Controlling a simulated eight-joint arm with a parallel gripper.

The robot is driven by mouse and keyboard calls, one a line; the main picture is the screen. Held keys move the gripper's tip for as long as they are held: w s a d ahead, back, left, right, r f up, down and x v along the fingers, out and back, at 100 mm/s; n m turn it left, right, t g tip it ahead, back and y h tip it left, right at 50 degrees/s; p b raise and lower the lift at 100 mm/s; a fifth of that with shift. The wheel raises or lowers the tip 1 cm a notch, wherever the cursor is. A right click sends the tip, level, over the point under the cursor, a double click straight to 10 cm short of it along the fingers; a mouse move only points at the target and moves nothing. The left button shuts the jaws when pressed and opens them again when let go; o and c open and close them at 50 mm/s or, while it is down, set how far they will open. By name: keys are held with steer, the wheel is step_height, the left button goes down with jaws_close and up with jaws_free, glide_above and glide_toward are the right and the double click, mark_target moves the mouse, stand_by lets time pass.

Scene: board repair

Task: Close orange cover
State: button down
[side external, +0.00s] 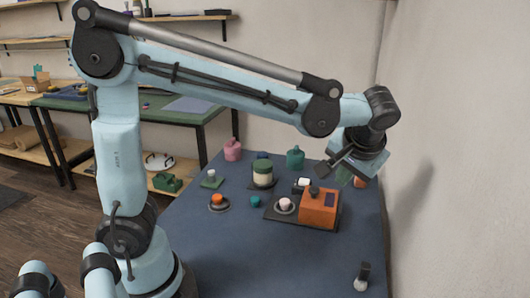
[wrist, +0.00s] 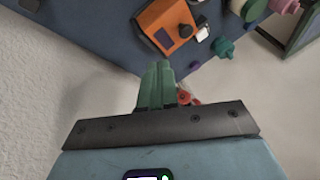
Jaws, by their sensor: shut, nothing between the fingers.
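The orange cover (side external: 318,208) is a boxy shell with a dark knob on top and a dark panel on its front. It sits at the right end of a dark board (side external: 272,213) on the blue table. In the wrist view the orange cover (wrist: 178,22) is at the top centre, beyond my fingertips. I cannot tell whether it is fully closed. My gripper (side external: 345,177) is above and to the right of the cover, apart from it. Its green fingers (wrist: 158,68) are together and empty in the wrist view.
A white-topped round part (side external: 285,204) stands left of the cover. A dark brush-like item (side external: 362,276) is in front. A wall (side external: 450,150) is close on the right.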

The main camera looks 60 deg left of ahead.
steer(key=w+d, duration=0.1)
steer(key=w, duration=0.1)
steer(key=y, duration=0.1)
glide_toward(320, 197)
step_height(320, 197, down, 3)
steer(key=w+d, duration=0.1)
steer(key=w, duration=0.2)
steer(key=shift+s+a+f+n, duration=0.1)
steer(key=shift+s+a+n, duration=0.15)
steer(key=shift+a, duration=0.25)
steer(key=shift+s+a+f+n, duration=0.15)
steer(key=shift+s+a, duration=0.25)
steer(key=shift+a, duration=0.1)
steer(key=shift+s+a+f, duration=0.15)
steer(key=shift+s+a, duration=0.05)
steer(key=shift+a, duration=0.4)
steer(key=s+a, duration=0.7)
steer(key=shift+s+a, duration=0.1)
steer(key=shift+s, duration=0.05)
